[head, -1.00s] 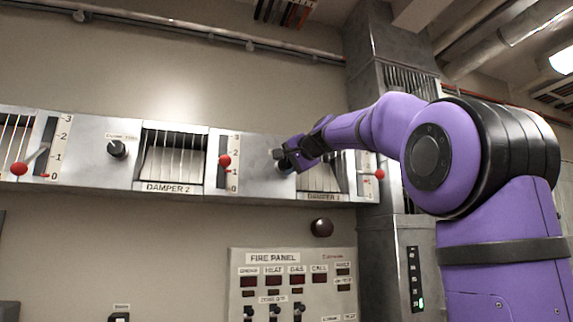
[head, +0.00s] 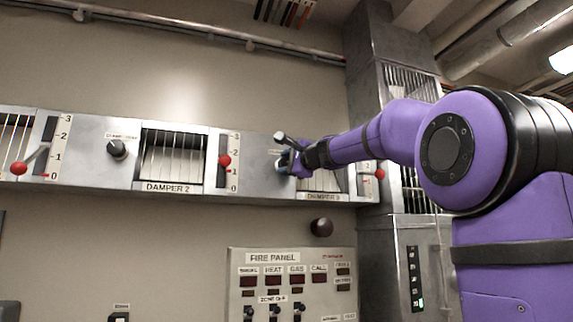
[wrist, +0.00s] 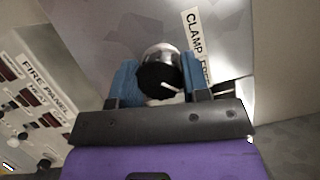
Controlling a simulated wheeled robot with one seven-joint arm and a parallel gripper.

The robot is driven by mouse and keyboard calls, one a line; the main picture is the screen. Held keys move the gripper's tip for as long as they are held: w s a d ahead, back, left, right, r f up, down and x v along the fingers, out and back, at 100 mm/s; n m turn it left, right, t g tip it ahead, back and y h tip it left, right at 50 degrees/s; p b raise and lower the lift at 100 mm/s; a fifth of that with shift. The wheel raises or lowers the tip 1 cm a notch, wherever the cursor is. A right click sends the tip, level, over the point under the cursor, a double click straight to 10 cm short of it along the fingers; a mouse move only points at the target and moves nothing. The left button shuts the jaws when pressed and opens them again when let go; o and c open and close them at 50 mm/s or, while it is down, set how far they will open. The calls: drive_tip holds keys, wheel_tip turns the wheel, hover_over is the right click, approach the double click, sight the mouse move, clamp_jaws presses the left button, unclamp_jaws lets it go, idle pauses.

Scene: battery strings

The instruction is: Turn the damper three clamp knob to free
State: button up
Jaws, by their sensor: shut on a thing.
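The damper three clamp knob (wrist: 160,80) is a round black knob with a white pointer line, in the middle of the wrist view. My gripper (wrist: 158,88) has its two blue fingers on either side of the knob and is shut on it. A label reading CLAMP (wrist: 195,35) is beside the knob, its end partly hidden. In the head view my gripper (head: 287,160) is at the panel just left of the damper 3 window (head: 320,181), and it hides the knob there.
A red-tipped lever (head: 225,161) is left of my gripper, and another red knob (head: 380,174) is to its right. The damper 2 clamp knob (head: 117,149) is farther left. The fire panel (head: 290,280) is below.

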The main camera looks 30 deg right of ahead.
drive_tip(key=shift+f, duration=0.1)
idle(0.3)
drive_tip(key=o, duration=0.9)
drive_tip(key=shift+s, duration=0.1)
drive_tip(key=s+d, duration=0.1)
drive_tip(key=s, duration=0.9)
drive_tip(key=shift+s+f, duration=0.25)
drive_tip(key=shift+f, duration=0.15)
drive_tip(key=shift+f, duration=0.1)
